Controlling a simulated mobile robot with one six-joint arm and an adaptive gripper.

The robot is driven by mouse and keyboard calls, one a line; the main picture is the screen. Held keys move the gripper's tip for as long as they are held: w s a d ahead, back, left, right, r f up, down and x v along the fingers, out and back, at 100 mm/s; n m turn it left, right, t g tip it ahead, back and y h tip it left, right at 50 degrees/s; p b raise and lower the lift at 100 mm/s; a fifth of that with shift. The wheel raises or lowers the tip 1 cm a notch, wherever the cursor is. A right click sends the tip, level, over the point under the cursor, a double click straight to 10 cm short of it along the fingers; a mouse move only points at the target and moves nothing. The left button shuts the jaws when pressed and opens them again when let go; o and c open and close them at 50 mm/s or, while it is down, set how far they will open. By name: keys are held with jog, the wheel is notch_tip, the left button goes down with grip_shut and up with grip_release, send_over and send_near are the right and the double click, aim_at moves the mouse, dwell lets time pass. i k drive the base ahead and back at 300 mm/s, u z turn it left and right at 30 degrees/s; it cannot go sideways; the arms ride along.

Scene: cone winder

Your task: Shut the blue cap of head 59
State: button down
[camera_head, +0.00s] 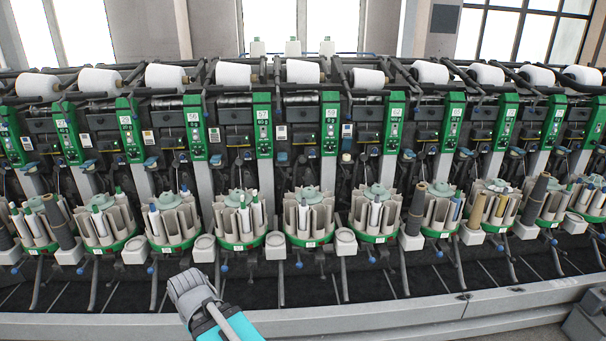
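A blue cap (408,155) sits right of the panel. I cannot tell for certain which cap belongs to head 59, nor how far each is open. My gripper (187,286) is at the lower left, in front of the machine and well away from both caps. Its finger opening cannot be made out.
Green-based magazines (376,236) with bobbin tubes line the front, with round pale cups (346,241) between them. White yarn cones (368,78) lie along the top. A grey rail (400,318) crosses the foreground. The space in front of the magazines looks clear except for thin levers.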

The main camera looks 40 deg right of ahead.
aim_at(282, 157)
jog(key=k, duration=0.6)
jog(key=z, duration=1.65)
jog(key=i, duration=1.1)
jog(key=z, duration=0.05)
